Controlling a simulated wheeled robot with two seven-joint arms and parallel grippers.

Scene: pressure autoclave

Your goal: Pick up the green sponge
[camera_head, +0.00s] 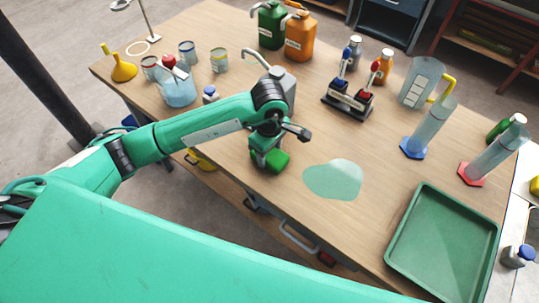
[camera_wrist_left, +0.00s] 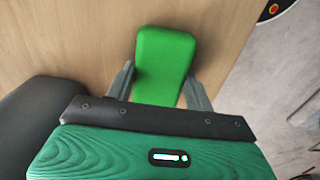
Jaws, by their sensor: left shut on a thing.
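The green sponge (camera_head: 279,160) is at the front edge area of the wooden table, under my left gripper (camera_head: 268,157). In the left wrist view the sponge (camera_wrist_left: 165,62) is a bright green block lying between the two grey fingers of my left gripper (camera_wrist_left: 160,85). The fingers are shut on its sides. Whether the sponge touches the table or is slightly above it, I cannot tell. My right gripper is not in view.
A pale green puddle (camera_head: 334,180) lies right of the sponge on the table (camera_head: 330,140). A green tray (camera_head: 440,245) sits at the right. A grey jug (camera_head: 283,85) stands behind my gripper. A black rack (camera_head: 347,107) and cylinders (camera_head: 430,130) stand further right.

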